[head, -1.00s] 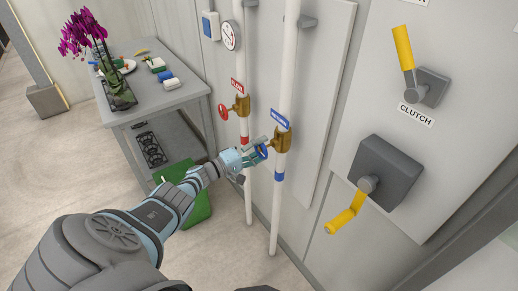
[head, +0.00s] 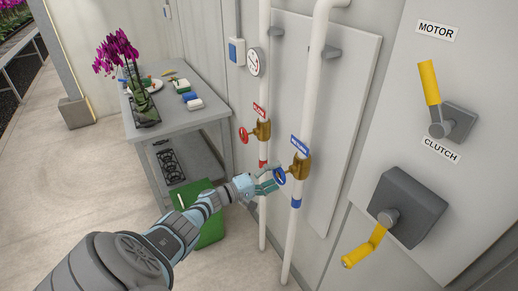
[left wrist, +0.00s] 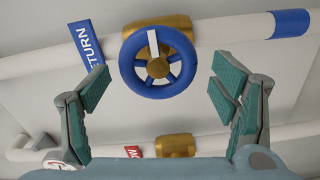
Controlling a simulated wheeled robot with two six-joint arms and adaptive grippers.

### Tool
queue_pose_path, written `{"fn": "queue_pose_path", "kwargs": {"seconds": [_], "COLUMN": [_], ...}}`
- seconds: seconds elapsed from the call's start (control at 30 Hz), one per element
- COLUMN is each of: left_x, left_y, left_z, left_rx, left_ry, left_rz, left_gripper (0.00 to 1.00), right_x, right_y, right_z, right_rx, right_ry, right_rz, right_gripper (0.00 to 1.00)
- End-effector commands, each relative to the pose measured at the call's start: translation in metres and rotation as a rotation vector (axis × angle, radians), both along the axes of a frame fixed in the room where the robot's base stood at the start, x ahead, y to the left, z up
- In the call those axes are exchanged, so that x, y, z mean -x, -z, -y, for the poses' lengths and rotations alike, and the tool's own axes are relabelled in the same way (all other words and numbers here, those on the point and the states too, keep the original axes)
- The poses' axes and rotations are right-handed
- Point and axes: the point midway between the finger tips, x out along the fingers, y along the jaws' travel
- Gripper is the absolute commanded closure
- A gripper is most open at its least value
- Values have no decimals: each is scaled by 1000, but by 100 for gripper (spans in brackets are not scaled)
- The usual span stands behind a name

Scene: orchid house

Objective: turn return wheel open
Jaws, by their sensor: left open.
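The blue return wheel (head: 280,176) sits on a brass valve (head: 302,167) on the right-hand white pipe, under a blue RETURN label (head: 299,146). In the left wrist view the wheel (left wrist: 158,62) is round and spoked, with a white mark on its upper part. My left gripper (head: 268,181) is open in front of the wheel. In the left wrist view its two fingers (left wrist: 158,100) stand wide apart, one on each side of the wheel, and I see no contact. My right gripper is not in view.
A red wheel (head: 243,135) sits on the left-hand pipe, close to my left gripper. A grey bench (head: 190,118) with an orchid (head: 121,62) stands at the left, a green box (head: 208,233) below it. Yellow levers (head: 429,84) are on the right panel.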

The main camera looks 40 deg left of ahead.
Motion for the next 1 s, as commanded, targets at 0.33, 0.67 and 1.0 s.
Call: {"fn": "queue_pose_path", "kwargs": {"seconds": [0.33,0.67,1.0], "left_x": [84,100,99], "left_y": [1,0,0], "left_z": [-22,-27,-27], "left_rx": [2,5,4], "left_ry": [7,5,5], "left_rz": [-6,-2,-2], "left_gripper": [21,21,21], "right_x": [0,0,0], "right_y": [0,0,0], "right_z": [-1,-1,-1], "right_rx": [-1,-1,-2], "right_ry": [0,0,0], "right_rz": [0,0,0], "right_gripper": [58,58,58]}}
